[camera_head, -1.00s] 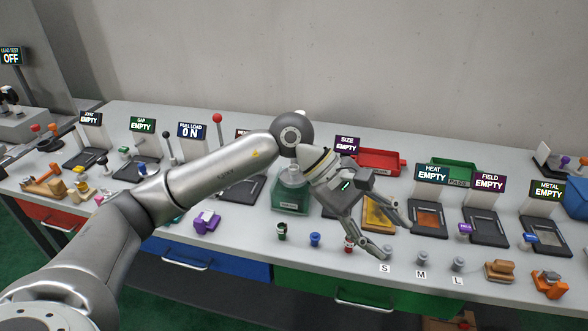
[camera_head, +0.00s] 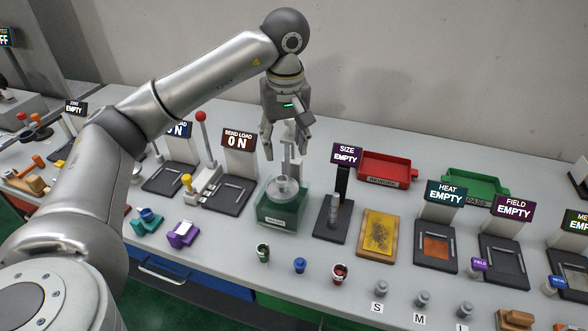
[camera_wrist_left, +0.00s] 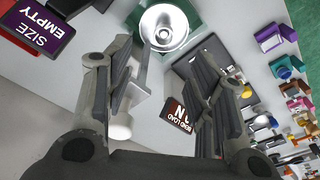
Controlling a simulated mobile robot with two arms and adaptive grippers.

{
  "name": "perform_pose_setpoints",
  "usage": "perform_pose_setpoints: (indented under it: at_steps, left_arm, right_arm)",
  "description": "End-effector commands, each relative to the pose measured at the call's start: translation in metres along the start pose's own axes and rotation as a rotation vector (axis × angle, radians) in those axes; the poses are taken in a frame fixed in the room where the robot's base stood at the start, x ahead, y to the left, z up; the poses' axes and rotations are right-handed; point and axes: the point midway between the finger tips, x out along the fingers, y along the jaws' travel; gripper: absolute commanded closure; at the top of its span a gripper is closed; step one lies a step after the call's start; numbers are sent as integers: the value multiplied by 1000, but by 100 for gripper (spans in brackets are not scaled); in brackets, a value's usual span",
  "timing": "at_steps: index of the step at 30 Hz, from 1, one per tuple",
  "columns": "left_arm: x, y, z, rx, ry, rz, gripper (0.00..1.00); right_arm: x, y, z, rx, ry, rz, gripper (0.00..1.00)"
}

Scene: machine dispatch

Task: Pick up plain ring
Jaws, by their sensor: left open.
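My left gripper (camera_head: 285,150) is open, fingers pointing down, above the back of a green-based station (camera_head: 283,212) with a clear round bowl. In the left wrist view its fingers (camera_wrist_left: 165,75) stand apart with no ring between them; a pale upright part (camera_wrist_left: 140,80) shows behind the gap. The metallic round bowl (camera_wrist_left: 164,27) shows at the top of that view. I cannot tell which thing is the plain ring. My right gripper is not in view.
The SIZE station (camera_head: 334,215) and a yellow-topped plate (camera_head: 380,233) stand to the right. Red (camera_head: 385,168) and green (camera_head: 475,187) trays lie behind. BEND LOAD station (camera_head: 237,170) stands left. Several grey pegs (camera_head: 422,299) line the front right.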

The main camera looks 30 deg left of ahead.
Motion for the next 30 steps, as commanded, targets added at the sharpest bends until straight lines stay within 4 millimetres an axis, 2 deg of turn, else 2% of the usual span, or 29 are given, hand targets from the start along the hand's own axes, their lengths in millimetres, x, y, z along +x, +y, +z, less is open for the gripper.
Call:
perform_pose_setpoints:
  at_steps: [4,9,13,17,24,30]
  left_arm:
    - [22,-2,0,1,-2,-7,49]
    - [45,-1,0,0,-1,-4,49]
    - [54,-1,0,0,-2,-3,49]
    - [67,-1,-1,0,-4,-7,49]
    - [100,0,-2,0,-2,-3,49]
    - [105,0,-2,0,-1,-1,49]
  right_arm:
    - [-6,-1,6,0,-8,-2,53]
    - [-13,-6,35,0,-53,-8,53]
    - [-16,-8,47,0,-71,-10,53]
    - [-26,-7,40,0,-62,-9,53]
    - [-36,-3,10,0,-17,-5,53]
    - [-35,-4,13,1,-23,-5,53]
